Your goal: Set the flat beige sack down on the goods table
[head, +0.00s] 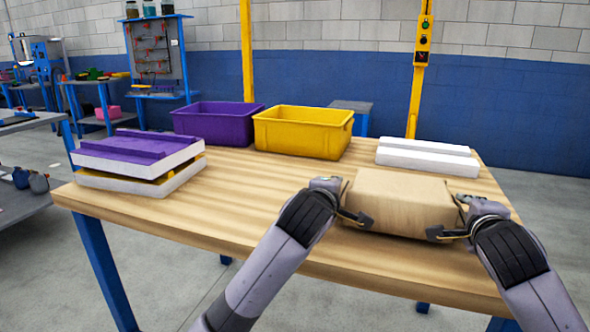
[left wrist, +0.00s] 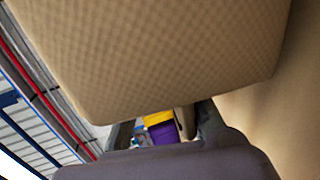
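The flat beige sack (head: 400,200) is at the front right of the goods table (head: 250,207), between my two grippers. I cannot tell whether its underside touches the tabletop. It also fills the upper part of the left wrist view (left wrist: 160,50). My left gripper (head: 346,202) is at the sack's left side, its fingers spread apart, one in front of the sack's near face. My right gripper (head: 452,216) is at the right side with its fingers also apart. The left wrist view shows a gap between the left fingers (left wrist: 160,128). The sack's underside is hidden.
A purple bin (head: 213,122) and a yellow bin (head: 302,131) stand at the table's back. White panels (head: 427,157) lie behind the sack. Stacked purple, white and yellow panels (head: 140,160) lie at the left. The table's middle is clear. A yellow post (head: 418,90) stands behind.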

